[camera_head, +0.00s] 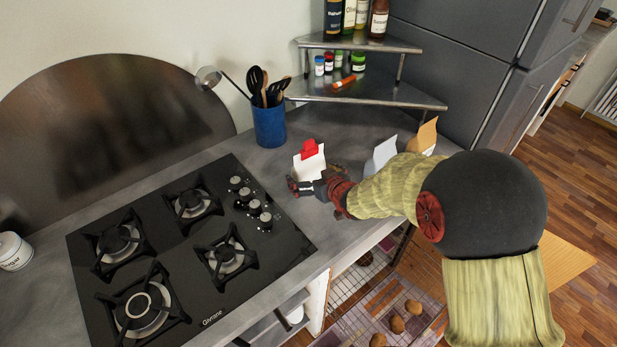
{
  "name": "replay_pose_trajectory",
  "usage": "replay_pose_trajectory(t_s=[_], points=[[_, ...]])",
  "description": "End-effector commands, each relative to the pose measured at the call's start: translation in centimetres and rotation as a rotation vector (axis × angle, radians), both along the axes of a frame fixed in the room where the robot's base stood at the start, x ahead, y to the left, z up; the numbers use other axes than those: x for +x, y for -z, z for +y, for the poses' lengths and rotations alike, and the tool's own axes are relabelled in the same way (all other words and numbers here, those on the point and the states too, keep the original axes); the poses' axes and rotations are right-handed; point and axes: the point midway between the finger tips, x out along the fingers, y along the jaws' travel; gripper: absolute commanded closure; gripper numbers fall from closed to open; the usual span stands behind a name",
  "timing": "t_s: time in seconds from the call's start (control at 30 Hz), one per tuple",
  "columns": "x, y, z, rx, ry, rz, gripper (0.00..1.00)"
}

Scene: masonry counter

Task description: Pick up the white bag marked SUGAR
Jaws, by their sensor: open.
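A white bag (304,171) with a red clip on top stands on the grey counter, right of the hob. A second pale bag (381,155) and a tan bag (424,135) stand farther right, partly behind my arm. I cannot read a label on any of these bags, so I cannot tell which is marked SUGAR. My gripper (318,194) is open, in front of the red-clipped bag, and overlaps its lower edge in this view. I cannot tell whether it touches the bag.
A black gas hob (180,240) fills the counter's left. A blue utensil pot (269,128) and a metal corner shelf (375,94) with bottles and small jars stand behind. A white canister (14,252) with small lettering sits far left. Bare counter lies between hob and bags.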

Motion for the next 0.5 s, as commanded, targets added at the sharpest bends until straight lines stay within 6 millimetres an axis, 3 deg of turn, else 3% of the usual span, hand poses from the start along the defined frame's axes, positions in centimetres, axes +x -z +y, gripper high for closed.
replay_pose_trajectory(t_s=[0.13, 0.4, 0.5], points=[[1.23, 0.79, 0.53, 0.0, 0.0, 0.0, 0.0], [1.42, 0.75, 0.56, 0.0, 0.001, 0.0, 0.0], [1.41, 0.75, 0.56, 0.0, 0.001, 0.0, 0.06]])
